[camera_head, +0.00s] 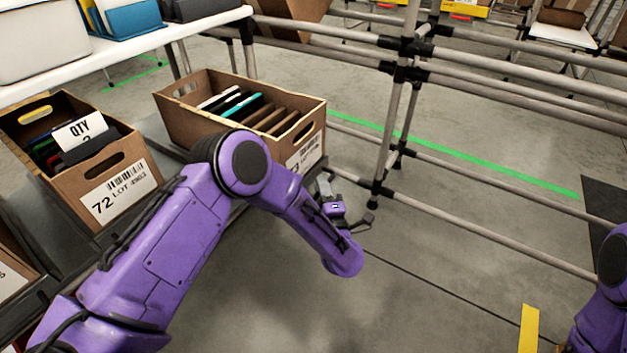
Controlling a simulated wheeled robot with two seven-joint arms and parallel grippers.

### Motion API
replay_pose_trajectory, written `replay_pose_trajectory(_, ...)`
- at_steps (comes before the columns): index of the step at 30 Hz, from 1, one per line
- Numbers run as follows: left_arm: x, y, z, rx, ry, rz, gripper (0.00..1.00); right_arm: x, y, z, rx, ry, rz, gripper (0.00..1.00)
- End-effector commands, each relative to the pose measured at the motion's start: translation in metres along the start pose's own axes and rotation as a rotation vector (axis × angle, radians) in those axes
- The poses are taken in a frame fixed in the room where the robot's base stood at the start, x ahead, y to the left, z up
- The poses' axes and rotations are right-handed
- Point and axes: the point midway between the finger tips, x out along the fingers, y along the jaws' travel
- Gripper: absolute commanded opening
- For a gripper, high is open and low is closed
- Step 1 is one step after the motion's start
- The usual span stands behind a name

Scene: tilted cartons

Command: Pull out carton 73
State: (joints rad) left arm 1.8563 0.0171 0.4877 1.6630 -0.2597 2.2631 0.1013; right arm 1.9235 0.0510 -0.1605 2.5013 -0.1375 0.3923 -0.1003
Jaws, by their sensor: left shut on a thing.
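Carton 73 (228,135) is an open brown cardboard box on the rack at upper middle. It is tilted and holds several upright brown, black, white and teal items. Its front label is partly hidden behind my left arm; only a last digit 3 and part of a barcode show. My left gripper (324,186) is at the lower right of the carton's front. It is shut on the carton, but the contact itself is hard to see. My right arm shows only at the right edge; its gripper is out of view.
Carton 72 (113,195) stands to the left with a QTY card inside. A white shelf (150,42) with bins runs above. Grey pipe rails (398,105) stand behind and right of carton 73. The floor (440,270) at lower middle is open.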

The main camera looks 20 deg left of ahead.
Motion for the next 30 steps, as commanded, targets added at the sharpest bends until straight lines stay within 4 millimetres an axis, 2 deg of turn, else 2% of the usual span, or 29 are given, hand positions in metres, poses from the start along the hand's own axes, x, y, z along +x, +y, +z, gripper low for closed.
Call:
replay_pose_trajectory(8, -0.017, 0.002, 0.014, 0.005, 0.016, -0.008, 0.00, -0.004, -0.002, 0.005, -0.001, -0.024, -0.009, 0.43)
replay_pose_trajectory(23, -0.020, 0.002, 0.017, 0.005, 0.018, -0.009, 0.00, -0.004, -0.003, 0.006, -0.002, -0.027, -0.010, 0.43)
replay_pose_trajectory(24, -0.020, 0.002, 0.017, 0.005, 0.018, -0.008, 0.30, -0.004, -0.003, 0.006, -0.002, -0.027, -0.010, 0.43)
replay_pose_trajectory(25, -0.020, 0.002, 0.017, 0.005, 0.017, -0.008, 0.37, -0.004, -0.003, 0.006, -0.002, -0.027, -0.010, 0.43)
replay_pose_trajectory(30, -0.019, 0.003, 0.017, 0.004, 0.017, -0.006, 0.37, -0.004, -0.003, 0.006, -0.002, -0.027, -0.010, 0.43)
